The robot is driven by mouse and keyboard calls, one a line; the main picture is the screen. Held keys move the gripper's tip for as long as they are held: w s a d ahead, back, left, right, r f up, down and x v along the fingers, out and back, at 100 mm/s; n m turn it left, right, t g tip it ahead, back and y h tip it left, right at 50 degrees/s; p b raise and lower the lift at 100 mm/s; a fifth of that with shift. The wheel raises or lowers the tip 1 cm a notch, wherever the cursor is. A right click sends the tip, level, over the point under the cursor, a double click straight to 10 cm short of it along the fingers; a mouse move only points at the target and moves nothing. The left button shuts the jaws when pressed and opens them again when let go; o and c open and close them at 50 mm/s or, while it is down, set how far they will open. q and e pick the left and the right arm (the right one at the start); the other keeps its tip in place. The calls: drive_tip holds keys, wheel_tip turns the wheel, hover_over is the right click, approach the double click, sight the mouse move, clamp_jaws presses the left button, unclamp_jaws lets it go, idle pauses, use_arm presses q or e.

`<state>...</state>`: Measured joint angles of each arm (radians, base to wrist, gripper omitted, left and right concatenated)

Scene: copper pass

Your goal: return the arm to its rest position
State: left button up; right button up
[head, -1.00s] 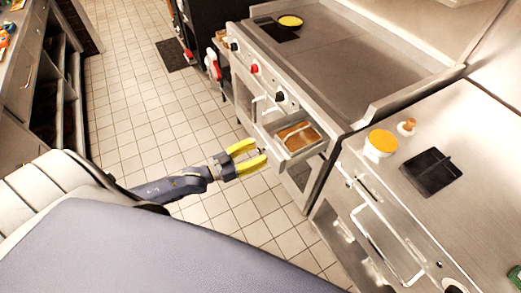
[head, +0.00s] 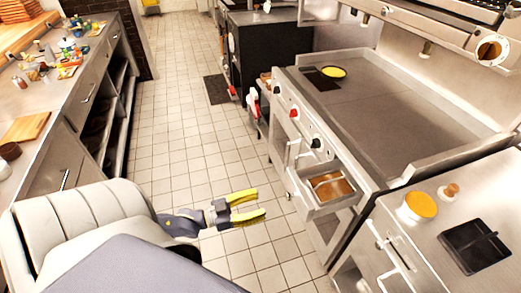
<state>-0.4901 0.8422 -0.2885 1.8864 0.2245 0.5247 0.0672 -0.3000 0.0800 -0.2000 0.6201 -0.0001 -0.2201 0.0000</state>
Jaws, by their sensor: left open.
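My left arm reaches in from the lower left in the head view. Its gripper (head: 262,205) has yellow fingers spread apart with nothing between them. It hangs over the tiled floor, left of and apart from an open drawer (head: 338,207) in the stove front. The drawer holds something brown. My right gripper does not show.
The stove (head: 395,115) with a flat griddle top stands on the right, with a yellow round item (head: 333,71) on it. A steel counter (head: 440,245) is at the lower right. A cluttered counter (head: 52,145) runs along the left. The tiled floor (head: 180,125) between is clear.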

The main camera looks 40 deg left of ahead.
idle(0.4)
use_arm(q)
drive_tip(key=s+a+f+g+y, duration=0.25)
drive_tip(key=a+f, duration=0.25)
drive_tip(key=f, duration=0.5)
drive_tip(key=s+a+f+g+y, duration=0.1)
drive_tip(key=s+a+f+y, duration=0.3)
drive_tip(key=f, duration=0.6)
drive_tip(key=s+a+f+g+y, duration=0.25)
drive_tip(key=a+f, duration=0.35)
drive_tip(key=f, duration=0.4)
drive_tip(key=s+a+f+n+g+y, duration=0.1)
drive_tip(key=s+f+g, duration=0.1)
drive_tip(key=s+f, duration=0.55)
drive_tip(key=s+d+f+n+g+y, duration=0.1)
drive_tip(key=s+d+f+g, duration=0.4)
drive_tip(key=s+f, duration=0.9)
drive_tip(key=s+d+f, duration=0.1)
drive_tip(key=s+d, duration=0.1)
drive_tip(key=d, duration=0.6)
drive_tip(key=s+d+f+h, duration=0.1)
drive_tip(key=s+d+f, duration=0.1)
drive_tip(key=d, duration=0.7)
drive_tip(key=shift+s+d+n+g, duration=0.2)
drive_tip(key=shift+s+n+g, duration=0.1)
drive_tip(key=shift+s+n, duration=0.1)
